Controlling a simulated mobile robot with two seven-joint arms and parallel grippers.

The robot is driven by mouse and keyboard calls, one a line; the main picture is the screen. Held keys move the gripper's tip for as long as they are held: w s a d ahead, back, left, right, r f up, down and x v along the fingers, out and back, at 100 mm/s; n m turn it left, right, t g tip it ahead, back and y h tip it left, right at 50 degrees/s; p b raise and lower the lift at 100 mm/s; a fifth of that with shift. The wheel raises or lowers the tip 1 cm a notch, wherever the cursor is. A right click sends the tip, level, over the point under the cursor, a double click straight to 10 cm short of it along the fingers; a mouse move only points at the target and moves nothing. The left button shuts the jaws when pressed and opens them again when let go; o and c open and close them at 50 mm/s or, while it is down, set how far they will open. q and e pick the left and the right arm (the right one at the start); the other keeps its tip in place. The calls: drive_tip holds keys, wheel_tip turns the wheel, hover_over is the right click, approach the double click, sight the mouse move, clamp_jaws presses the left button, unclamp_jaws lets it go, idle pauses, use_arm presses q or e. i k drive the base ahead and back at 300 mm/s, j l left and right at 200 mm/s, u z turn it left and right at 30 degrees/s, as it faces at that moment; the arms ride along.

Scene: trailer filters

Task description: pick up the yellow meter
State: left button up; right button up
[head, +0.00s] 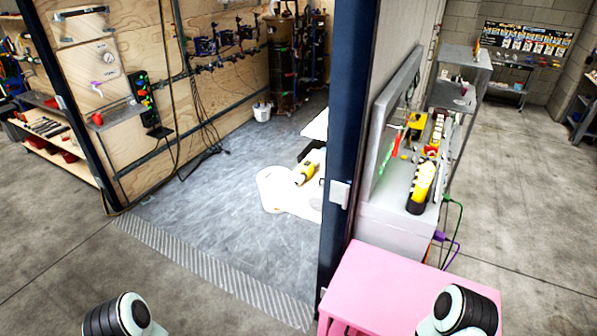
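A long yellow and black handheld device (422,184), which looks like the yellow meter, stands on the grey bench (394,184) right of the dark blue post. Its lower end is black, and it appears tilted. Another yellow object (305,173), whose kind I cannot make out, is inside the trailer on a white surface. Only rounded links of my two arms show at the bottom edge, well apart from both yellow objects. Neither gripper is in view.
The dark blue post (349,140) stands between the trailer opening and the bench. A pink table (385,295) is in front of the bench. A white bucket (271,189) sits inside the trailer. Green and purple cables hang beside the bench. Concrete floor (520,190) at right is clear.

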sight(307, 168)
drive_tip(key=i+j, duration=0.1)
drive_tip(key=j, duration=0.25)
drive_tip(key=i+j, duration=0.1)
drive_tip(key=j, duration=0.25)
drive_tip(key=i+j+z, duration=0.1)
drive_tip(key=j, duration=0.25)
drive_tip(key=i+j, duration=0.2)
drive_tip(key=j, duration=0.15)
drive_tip(key=i+j+z, duration=0.1)
drive_tip(key=j, duration=0.2)
drive_tip(key=i+j+z, duration=0.1)
drive_tip(key=i+j, duration=0.15)
drive_tip(key=k+j, duration=0.05)
drive_tip(key=j, duration=0.1)
